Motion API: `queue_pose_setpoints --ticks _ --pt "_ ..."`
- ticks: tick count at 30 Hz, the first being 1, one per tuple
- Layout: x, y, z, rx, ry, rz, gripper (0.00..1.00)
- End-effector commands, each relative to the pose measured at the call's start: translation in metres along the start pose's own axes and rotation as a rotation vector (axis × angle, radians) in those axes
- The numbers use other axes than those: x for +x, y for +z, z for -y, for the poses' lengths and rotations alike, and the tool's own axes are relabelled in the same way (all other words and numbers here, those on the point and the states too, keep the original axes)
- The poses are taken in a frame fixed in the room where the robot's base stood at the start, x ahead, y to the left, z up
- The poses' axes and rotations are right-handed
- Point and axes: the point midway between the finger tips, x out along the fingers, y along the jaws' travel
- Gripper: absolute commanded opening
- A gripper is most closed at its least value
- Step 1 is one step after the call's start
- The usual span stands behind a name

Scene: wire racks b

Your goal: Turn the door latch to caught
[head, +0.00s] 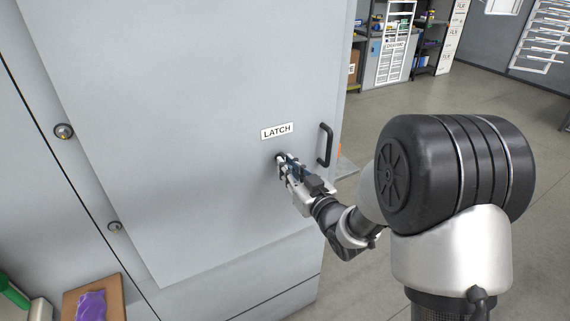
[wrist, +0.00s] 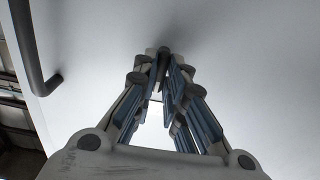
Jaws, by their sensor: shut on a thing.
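The grey cabinet door (head: 190,120) fills the left and middle of the head view. A white label reading LATCH (head: 277,131) is on it. My gripper (head: 284,164) reaches the door just below this label. It is shut on the door latch, a small dark piece (wrist: 163,66) between the fingertips in the wrist view. The fingers hide most of the latch, so I cannot tell its turn angle. My gripper (wrist: 160,62) points at the door face in the wrist view.
A black door handle (head: 325,145) stands right of the latch; it also shows in the wrist view (wrist: 30,50). A brown board with a purple thing (head: 92,306) is at the lower left. Shelves (head: 395,45) stand far back. The floor at right is clear.

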Motion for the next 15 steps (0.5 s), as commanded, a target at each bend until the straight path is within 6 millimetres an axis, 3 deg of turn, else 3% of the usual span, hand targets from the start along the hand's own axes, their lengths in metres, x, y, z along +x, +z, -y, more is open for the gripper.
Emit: queue_pose_setpoints --ticks 4,10,15 --pt "0.0 -0.0001 0.0 0.078 0.0 0.0 0.0" --pt "0.0 -0.0006 0.0 0.33 0.0 0.0 0.0" --pt "0.0 -0.0003 0.0 0.404 0.0 -0.001 0.0"
